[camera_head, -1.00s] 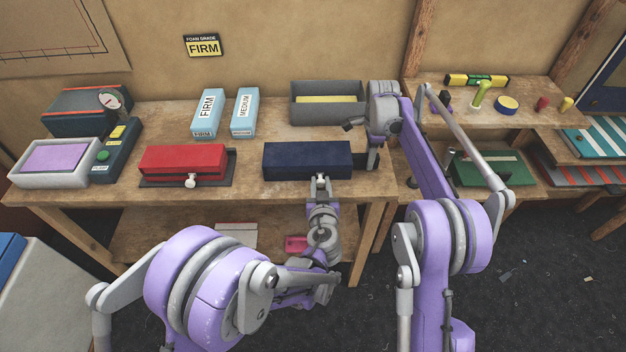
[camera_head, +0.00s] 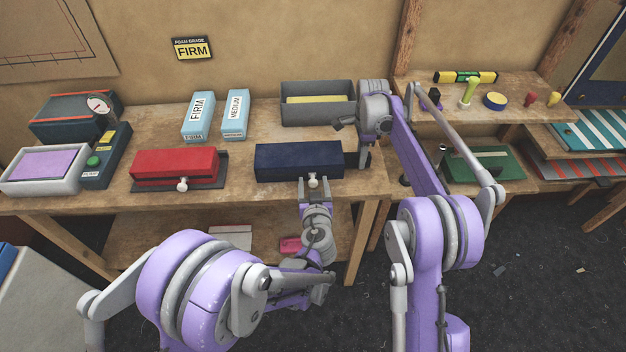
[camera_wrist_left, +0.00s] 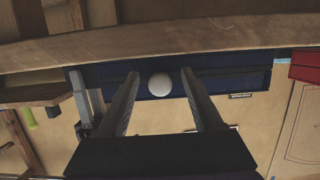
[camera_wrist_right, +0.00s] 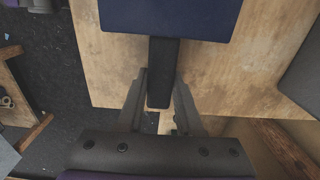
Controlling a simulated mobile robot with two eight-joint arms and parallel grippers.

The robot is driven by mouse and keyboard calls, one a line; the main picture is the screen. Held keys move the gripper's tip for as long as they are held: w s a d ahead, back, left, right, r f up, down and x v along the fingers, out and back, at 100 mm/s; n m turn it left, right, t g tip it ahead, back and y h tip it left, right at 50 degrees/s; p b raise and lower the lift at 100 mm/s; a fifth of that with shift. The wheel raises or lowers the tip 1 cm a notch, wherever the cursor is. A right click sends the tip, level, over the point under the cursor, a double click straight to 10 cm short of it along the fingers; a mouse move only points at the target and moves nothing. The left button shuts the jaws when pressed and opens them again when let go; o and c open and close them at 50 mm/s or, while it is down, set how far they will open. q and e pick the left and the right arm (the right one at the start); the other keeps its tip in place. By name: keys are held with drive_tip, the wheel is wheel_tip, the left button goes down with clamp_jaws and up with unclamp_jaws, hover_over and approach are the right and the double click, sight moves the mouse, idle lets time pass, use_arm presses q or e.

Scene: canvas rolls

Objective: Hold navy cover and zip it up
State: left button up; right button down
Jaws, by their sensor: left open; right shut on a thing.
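The navy cover (camera_head: 300,160) is a long dark-blue block lying near the front edge of the workbench. A white round knob, the zip pull (camera_head: 313,181), sits at its front, right of the middle. My left gripper (camera_head: 314,186) is open, its fingers on either side of the pull; the left wrist view shows the pull (camera_wrist_left: 160,85) between them with gaps both sides. My right gripper (camera_head: 364,163) is at the cover's right end. In the right wrist view it is shut on a dark tab (camera_wrist_right: 163,75) that sticks out from the navy cover (camera_wrist_right: 165,18).
A red cover (camera_head: 173,164) with its own white pull lies to the left. Behind stand a grey box (camera_head: 318,114) with yellow foam and two pale-blue blocks labelled FIRM (camera_head: 198,114) and MEDIUM (camera_head: 235,112). The bench's front edge (camera_head: 240,200) runs just below the left gripper.

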use_arm(q)
drive_tip(key=v, duration=1.2)
use_arm(e)
drive_tip(key=shift+c, duration=2.4)
unclamp_jaws()
